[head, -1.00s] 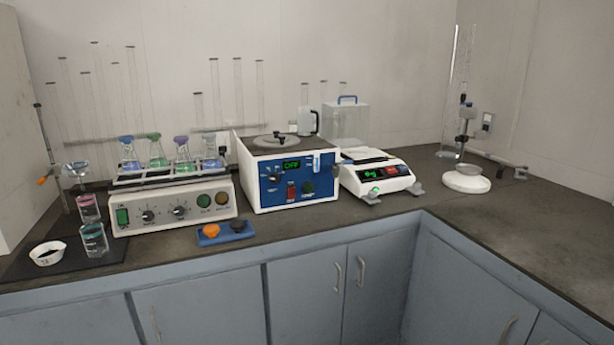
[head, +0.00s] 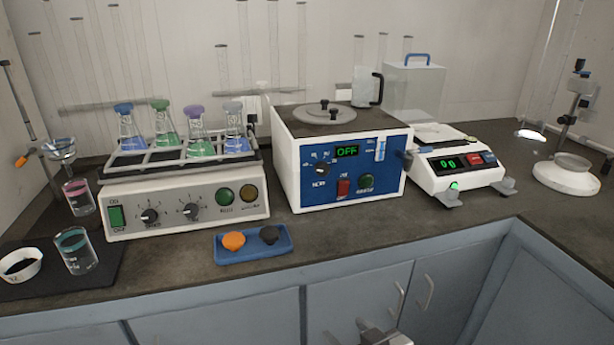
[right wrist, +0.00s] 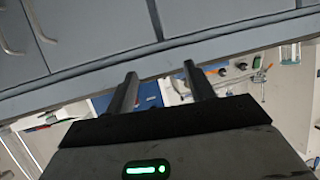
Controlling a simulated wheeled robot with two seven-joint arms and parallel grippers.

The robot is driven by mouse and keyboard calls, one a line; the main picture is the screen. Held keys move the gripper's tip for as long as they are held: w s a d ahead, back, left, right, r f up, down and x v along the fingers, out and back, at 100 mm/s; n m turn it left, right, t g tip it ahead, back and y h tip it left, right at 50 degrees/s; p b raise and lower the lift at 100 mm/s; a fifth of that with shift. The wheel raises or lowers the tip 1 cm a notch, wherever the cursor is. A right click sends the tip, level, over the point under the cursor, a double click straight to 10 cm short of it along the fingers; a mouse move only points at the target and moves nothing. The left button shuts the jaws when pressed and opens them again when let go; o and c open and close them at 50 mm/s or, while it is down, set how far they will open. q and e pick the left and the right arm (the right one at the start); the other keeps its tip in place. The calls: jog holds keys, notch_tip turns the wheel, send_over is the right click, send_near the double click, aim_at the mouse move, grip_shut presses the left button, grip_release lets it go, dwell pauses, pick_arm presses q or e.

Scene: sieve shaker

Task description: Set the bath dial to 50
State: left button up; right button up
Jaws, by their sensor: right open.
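The water bath (head: 292,180) is a white box with a blue front panel, standing at the middle of the bench. Its dark dial (head: 321,169) sits at the panel's left with marks around it, too small to read. My right gripper (head: 383,334) is open at the bottom edge of the head view, in front of the cabinets and apart from the bath. In the right wrist view its two fingers (right wrist: 160,82) stand apart and empty, with the blue panel (right wrist: 148,95) beyond them. My left gripper is out of view.
A shaker (head: 190,203) with several flasks stands left of the bath. A blue tray (head: 255,255) with orange and dark knobs lies in front. A balance (head: 455,178) stands close on the right. A jug (head: 366,88) is behind the bath's lid.

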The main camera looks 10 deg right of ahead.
jog(key=w+d+r+t+b, duration=0.3)
jog(key=w+r, duration=0.4)
jog(key=w, duration=0.2)
jog(key=m+t+h+b, duration=0.1)
jog(key=m+t, duration=0.1)
send_near(324, 171)
jog(key=w, duration=0.4)
jog(key=w+b, duration=0.1)
jog(key=w, duration=0.2)
jog(key=shift+a+r, duration=0.15)
jog(key=shift+a, duration=0.2)
jog(key=shift+w+a, duration=0.1)
jog(key=shift+w, duration=0.8)
jog(key=c, duration=1)
